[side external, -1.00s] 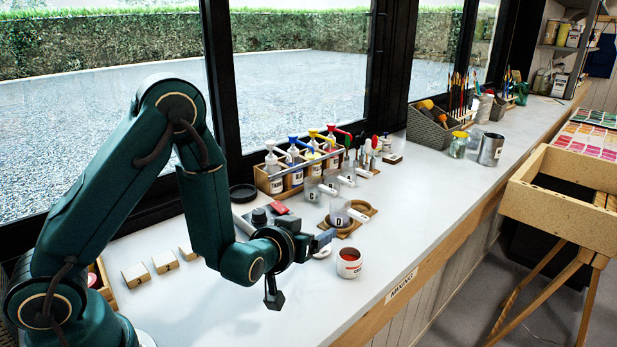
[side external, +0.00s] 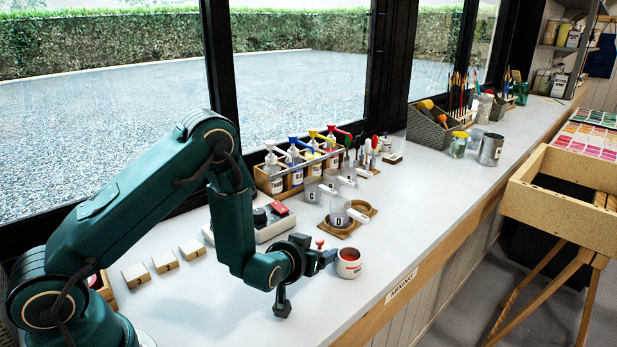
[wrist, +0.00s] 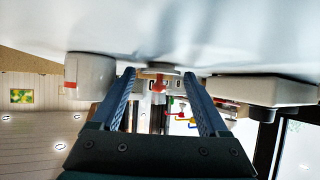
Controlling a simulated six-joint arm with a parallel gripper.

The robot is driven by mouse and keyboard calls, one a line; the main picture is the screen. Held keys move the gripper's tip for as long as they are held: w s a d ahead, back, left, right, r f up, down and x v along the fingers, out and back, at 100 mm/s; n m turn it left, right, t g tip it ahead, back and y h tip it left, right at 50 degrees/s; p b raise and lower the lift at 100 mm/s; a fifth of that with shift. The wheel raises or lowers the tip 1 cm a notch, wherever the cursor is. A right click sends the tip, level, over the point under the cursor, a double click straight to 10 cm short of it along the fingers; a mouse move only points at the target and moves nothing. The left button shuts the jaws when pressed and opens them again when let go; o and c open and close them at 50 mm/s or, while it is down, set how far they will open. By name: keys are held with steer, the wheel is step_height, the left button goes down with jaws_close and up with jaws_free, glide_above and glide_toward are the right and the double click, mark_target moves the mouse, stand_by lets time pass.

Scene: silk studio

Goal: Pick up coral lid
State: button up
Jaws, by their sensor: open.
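The lid, a pale disc with a small coral knob (side external: 319,242), is on the counter, partly hidden behind my gripper in the side view. In the wrist view, its coral knob (wrist: 157,87) shows between my fingers, under the disc in this upside-down picture. My gripper (side external: 329,258) is low over the counter, tilted nearly level, fingers toward the lid. In the wrist view, my gripper (wrist: 160,82) is open with nothing clamped; whether the fingertips reach around the knob is unclear. A white jar with red contents (side external: 349,267) stands close to the right of the fingers.
The jar is also at left in the wrist view (wrist: 90,76). A white scale-like device (side external: 270,230) stands behind my gripper. Beakers on a wooden tray (side external: 350,228) and a bottle rack (side external: 266,184) stand farther back. The counter's front is clear.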

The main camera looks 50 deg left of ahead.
steer(key=c, duration=1.1)
steer(key=shift+r, duration=0.1)
step_height(320, 180, up, 18)
